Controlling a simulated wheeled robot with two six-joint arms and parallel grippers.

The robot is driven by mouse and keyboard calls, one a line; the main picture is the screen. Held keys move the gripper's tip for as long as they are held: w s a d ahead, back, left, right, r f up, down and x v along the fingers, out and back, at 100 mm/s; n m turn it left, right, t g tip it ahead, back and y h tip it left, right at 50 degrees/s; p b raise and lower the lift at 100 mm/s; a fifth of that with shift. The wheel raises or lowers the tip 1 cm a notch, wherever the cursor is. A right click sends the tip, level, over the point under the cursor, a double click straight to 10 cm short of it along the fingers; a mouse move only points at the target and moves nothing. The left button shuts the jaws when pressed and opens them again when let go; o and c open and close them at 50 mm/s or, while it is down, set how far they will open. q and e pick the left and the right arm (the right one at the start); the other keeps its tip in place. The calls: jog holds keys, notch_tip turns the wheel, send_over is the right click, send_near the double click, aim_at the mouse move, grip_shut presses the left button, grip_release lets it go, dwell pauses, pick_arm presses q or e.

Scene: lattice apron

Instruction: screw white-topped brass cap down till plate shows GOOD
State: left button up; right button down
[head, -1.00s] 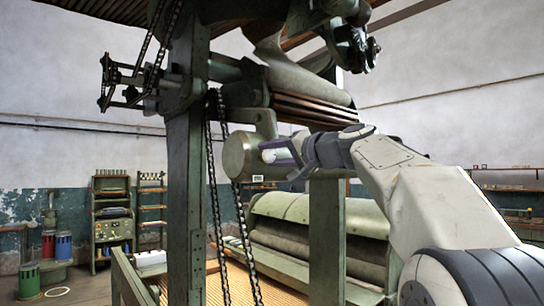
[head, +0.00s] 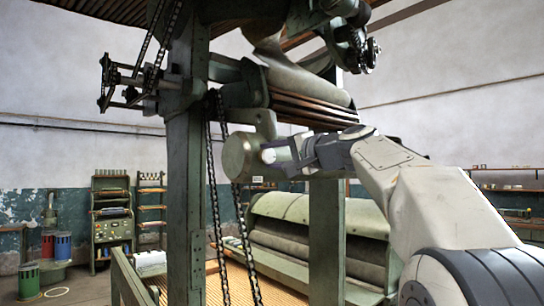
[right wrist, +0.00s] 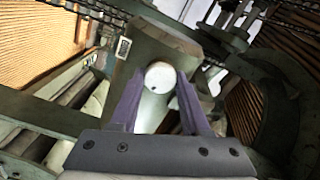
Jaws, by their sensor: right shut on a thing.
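The white-topped cap (right wrist: 160,76) sits at the end of a green cylindrical housing (right wrist: 165,45) in the right wrist view. Its round white face has a small dark mark near the lower right edge; its brass part is hidden. My right gripper (right wrist: 159,88) is shut on the cap, with one purple finger on each side. In the head view the cap (head: 268,155) shows as a small white spot beside the green housing (head: 238,157), with my right gripper (head: 275,152) at it. A small pale plate (right wrist: 123,47) is on the left; its marking is too small to read. My left gripper is not in view.
A green post (head: 186,200) and hanging chains (head: 225,190) stand left of the housing. Another post (head: 326,240) and large rollers (head: 310,235) lie below my right arm. Shelves and drums are far off at the left.

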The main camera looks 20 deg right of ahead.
jog(key=shift+c, duration=1.9)
grip_release()
jog(key=shift+s, duration=0.1)
jog(key=shift+s+d+b, duration=0.2)
jog(key=shift+s+b, duration=0.05)
jog(key=shift+b, duration=0.05)
jog(key=b+v, duration=0.3)
jog(key=v, duration=0.6)
jog(key=shift+s+b, duration=0.3)
jog(key=shift+s, duration=0.05)
